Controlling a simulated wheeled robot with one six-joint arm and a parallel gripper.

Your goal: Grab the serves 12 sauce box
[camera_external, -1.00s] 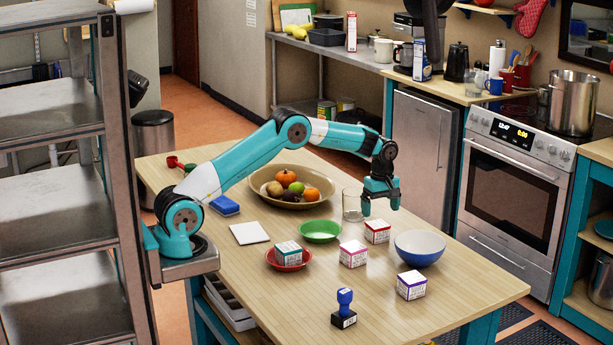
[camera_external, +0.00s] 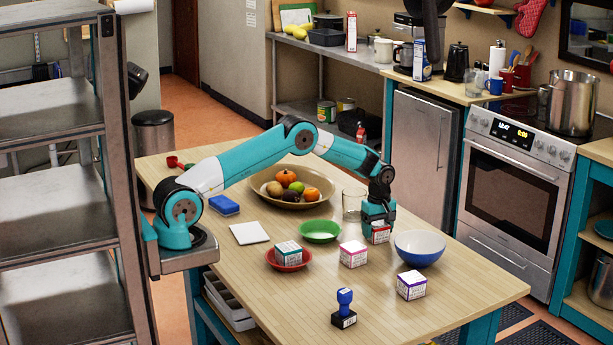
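Several small white boxes with coloured tops or edges and printed sides stand on the wooden table. One with red edges (camera_external: 381,238) is at the back, directly under my gripper (camera_external: 378,226). My gripper points down, with its fingers at this box's upper part; whether they grip it cannot be told. A pink-edged box (camera_external: 353,254) stands nearer the front. A purple-edged box (camera_external: 411,285) stands at the front right. A teal-edged box (camera_external: 288,254) sits on a red plate (camera_external: 271,262). The print is too small to read, so I cannot tell which says serves 12.
A blue-and-white bowl (camera_external: 420,248) stands just right of my gripper, and a clear glass (camera_external: 352,204) close behind on the left. A green bowl (camera_external: 320,232), a fruit bowl (camera_external: 262,190) and a blue stamp (camera_external: 344,310) are also on the table.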

